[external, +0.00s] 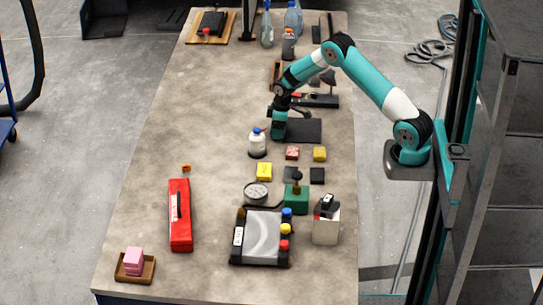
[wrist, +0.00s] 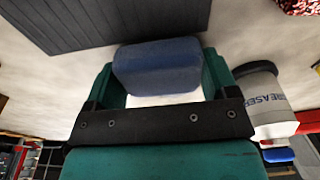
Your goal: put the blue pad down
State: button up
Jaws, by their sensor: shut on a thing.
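My gripper (external: 279,131) points down over the middle of the bench, at the left edge of a dark flat mat (external: 304,130). In the wrist view its two green fingers are shut on the blue pad (wrist: 158,66), a rounded blue block held crosswise between them. The ribbed dark mat (wrist: 95,22) lies just beyond the pad in that view. I cannot tell whether the pad touches the bench. In the external view the pad is hidden by the gripper.
A white grease bottle with a blue cap (external: 257,144) stands close to my gripper; it also shows in the wrist view (wrist: 262,98). The bench left of the bottle is clear.

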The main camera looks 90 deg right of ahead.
jog(key=shift+f, duration=0.25)
jog(key=o, duration=0.8)
jog(key=shift+r+p, duration=0.3)
jog(key=shift+r, duration=0.35)
notch_tip(320, 180, up, 12)
jog(key=s+f+b, duration=0.1)
jog(key=s+b, duration=0.1)
jog(key=b, duration=0.1)
jog(key=a+r+n+y, duration=0.1)
jog(key=a+r, duration=0.3)
jog(key=a, duration=0.6)
jog(key=a+r+n, duration=0.1)
jog(key=a+r, duration=0.2)
jog(key=a, duration=0.7)
jog(key=s+a+r+n+y, duration=0.2)
jog(key=s+a+r+n, duration=0.15)
jog(key=s+a, duration=1.35)
jog(key=shift+n+g+y, duration=0.55)
jog(key=shift+g+y, duration=0.05)
jog(key=shift+g, duration=0.1)
jog(key=s+a, duration=0.2)
jog(key=s, duration=0.1)
jog(key=s+a, duration=0.2)
jog(key=s, duration=0.1)
jog(key=s+a, duration=0.2)
jog(key=s, duration=0.1)
jog(key=shift+a+f, duration=0.25)
jog(key=shift+a, duration=0.05)
